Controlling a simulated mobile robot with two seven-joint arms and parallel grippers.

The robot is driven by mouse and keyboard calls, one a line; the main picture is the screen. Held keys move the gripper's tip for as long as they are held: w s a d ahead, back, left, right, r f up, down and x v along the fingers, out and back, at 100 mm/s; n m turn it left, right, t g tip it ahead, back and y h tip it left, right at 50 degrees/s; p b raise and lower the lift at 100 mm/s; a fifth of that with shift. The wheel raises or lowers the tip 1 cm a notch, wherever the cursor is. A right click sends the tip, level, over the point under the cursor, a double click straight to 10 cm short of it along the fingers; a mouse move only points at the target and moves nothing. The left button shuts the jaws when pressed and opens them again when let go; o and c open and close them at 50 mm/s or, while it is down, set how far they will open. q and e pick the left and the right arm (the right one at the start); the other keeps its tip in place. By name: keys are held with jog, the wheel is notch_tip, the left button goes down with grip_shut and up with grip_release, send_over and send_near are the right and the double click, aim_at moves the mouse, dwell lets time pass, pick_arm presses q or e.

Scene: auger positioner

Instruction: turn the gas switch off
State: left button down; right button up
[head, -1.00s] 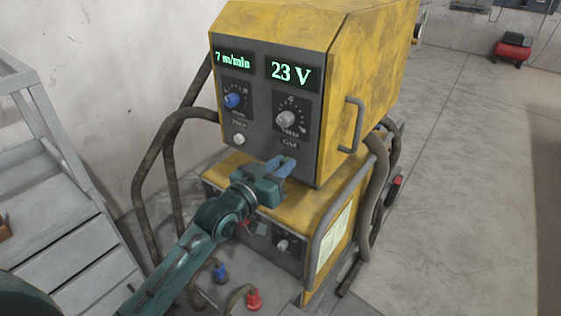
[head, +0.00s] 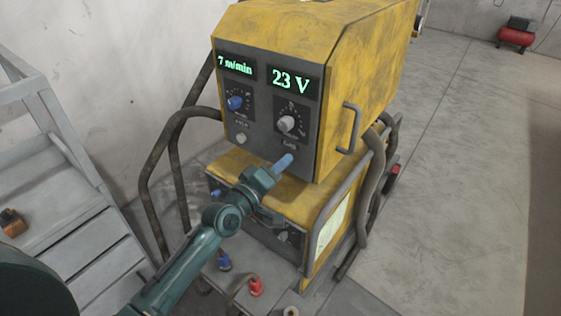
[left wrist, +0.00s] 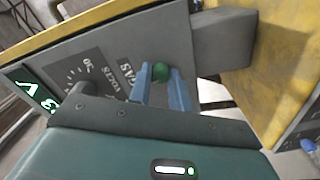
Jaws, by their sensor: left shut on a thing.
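The gas switch (left wrist: 160,71) is a small green knob beside the GAS label on the dark front panel (head: 262,112) of the yellow machine (head: 375,60). In the left wrist view it sits between the two blue fingers of my left gripper (left wrist: 160,88), which are shut on it. In the head view the left gripper (head: 284,161) reaches the panel's lower right part, just under the GAS label, its fingers seen nearly edge-on and hiding the switch. My right gripper is in neither view.
Above the gripper are a grey voltage knob (head: 287,123), a blue knob (head: 235,103) and lit displays reading 7 m/min and 23 V (head: 291,83). A handle (head: 350,128) and hoses (head: 372,180) are at the right.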

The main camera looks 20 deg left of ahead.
pick_arm(q)
jog(key=n, duration=0.5)
jog(key=shift+n+p, duration=0.3)
jog(key=shift+p, duration=0.1)
dwell(0.4)
jog(key=c, duration=1.3)
grip_release()
jog(key=b+v, duration=0.1)
jog(key=v, duration=1.2)
jog(key=shift+b, duration=0.3)
